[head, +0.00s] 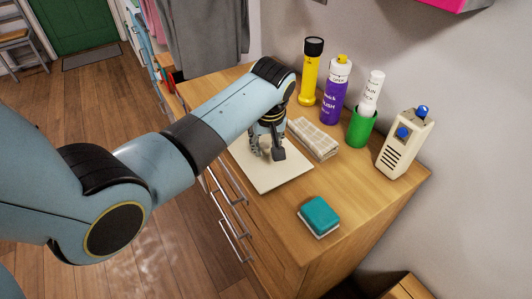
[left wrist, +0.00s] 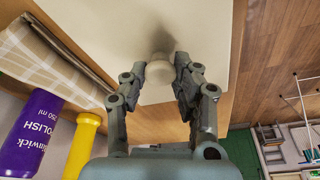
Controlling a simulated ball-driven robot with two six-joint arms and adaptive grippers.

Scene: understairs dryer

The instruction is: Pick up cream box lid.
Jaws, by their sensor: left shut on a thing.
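The cream box lid (head: 271,179) is a flat, pale square on the wooden cabinet top, near its front edge. In the left wrist view the lid (left wrist: 105,28) fills the upper middle, with a round pale knob (left wrist: 158,72) on it. My left gripper (head: 267,153) reaches down over the lid. In the left wrist view the fingers of my left gripper (left wrist: 160,78) stand on both sides of the knob, shut on it. I cannot tell whether the lid touches the surface below. My right gripper is not in view.
A folded checked cloth (head: 314,138) lies close behind the lid. Behind it stand a yellow torch (head: 310,78), a purple bottle (head: 333,97), a green cup (head: 361,127) with a white bottle, and a cream device (head: 403,146). A teal sponge (head: 319,215) lies at the front right.

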